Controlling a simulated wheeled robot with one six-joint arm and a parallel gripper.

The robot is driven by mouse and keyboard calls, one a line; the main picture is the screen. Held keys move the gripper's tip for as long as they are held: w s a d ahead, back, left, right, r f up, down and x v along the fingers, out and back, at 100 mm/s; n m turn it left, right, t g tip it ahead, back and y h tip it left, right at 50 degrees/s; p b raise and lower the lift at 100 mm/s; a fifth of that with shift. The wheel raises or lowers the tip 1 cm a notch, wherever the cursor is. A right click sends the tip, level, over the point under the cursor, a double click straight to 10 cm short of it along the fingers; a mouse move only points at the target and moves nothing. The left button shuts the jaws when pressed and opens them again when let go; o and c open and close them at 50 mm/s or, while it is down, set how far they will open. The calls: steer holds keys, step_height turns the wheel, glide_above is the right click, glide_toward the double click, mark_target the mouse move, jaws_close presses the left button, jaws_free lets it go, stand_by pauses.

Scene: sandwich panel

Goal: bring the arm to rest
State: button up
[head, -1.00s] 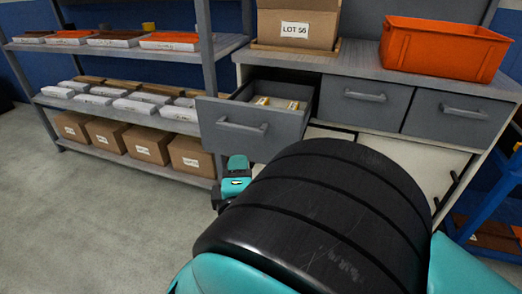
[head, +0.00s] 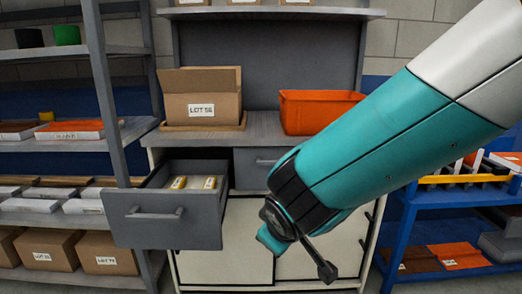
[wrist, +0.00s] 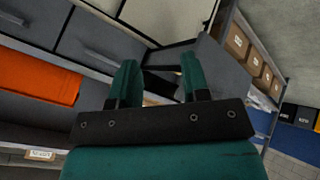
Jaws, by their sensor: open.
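My arm reaches in from the upper right in the head view, a teal and white link in front of the bench. My gripper shows in the wrist view (wrist: 158,82) with its two teal fingers apart and nothing between them. In the head view its end hangs in front of the white cabinet doors, right of the open drawer (head: 155,217). The fingers are largely hidden there by the arm's own end. The drawer is pulled out and holds small yellow and white items (head: 178,183).
A box marked LOT 56 (head: 201,108) and an orange bin (head: 312,113) stand on the bench top (head: 258,130). A grey shelf rack (head: 58,143) with cartons is at the left. A blue cart (head: 460,197) stands at the right.

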steer(key=s+d+r+m+g+y, duration=0.1)
steer(key=s+d+r+g, duration=0.25)
steer(key=s, duration=0.45)
steer(key=s+d+r+m+g+y, duration=0.1)
steer(key=s+d+r+g, duration=0.1)
steer(key=s+d, duration=0.35)
steer(key=s+d+r+m+g+y, duration=0.1)
steer(key=s+d+r+g+y, duration=0.15)
steer(key=s, duration=0.65)
step_height(320, 180, up, 16)
steer(key=p, duration=1.6)
steer(key=shift+w+h+p, duration=0.15)
steer(key=shift+h+p, duration=0.25)
steer(key=shift+h, duration=0.05)
